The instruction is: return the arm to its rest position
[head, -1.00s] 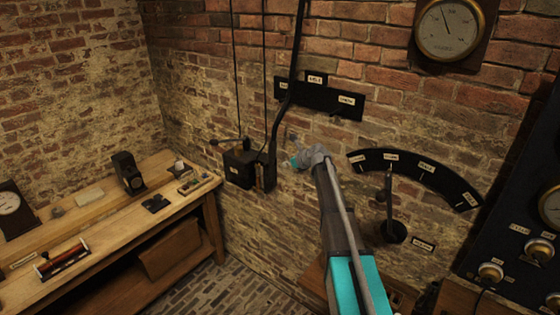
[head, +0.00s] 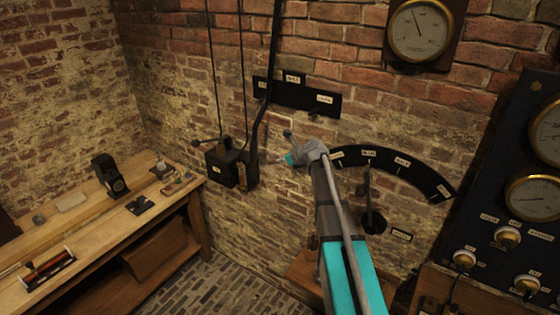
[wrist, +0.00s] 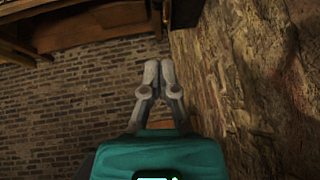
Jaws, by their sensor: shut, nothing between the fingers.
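My gripper (wrist: 159,72) is shut and empty in the wrist view, its two grey fingers together at the tips. Brick paving lies beyond it and a rough brick wall is at the right. In the head view my arm reaches up from the lower right toward the brick wall. Its wrist end is in front of the wall, between the black switch box and the curved label plate. The fingers are small and hard to make out there.
A black switch box (head: 224,165) with a lever is on the wall left of my arm. A curved label plate (head: 428,181) and a lever (head: 368,200) are at its right. A dark gauge panel (head: 490,215) stands far right. A wooden bench (head: 95,238) is at left.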

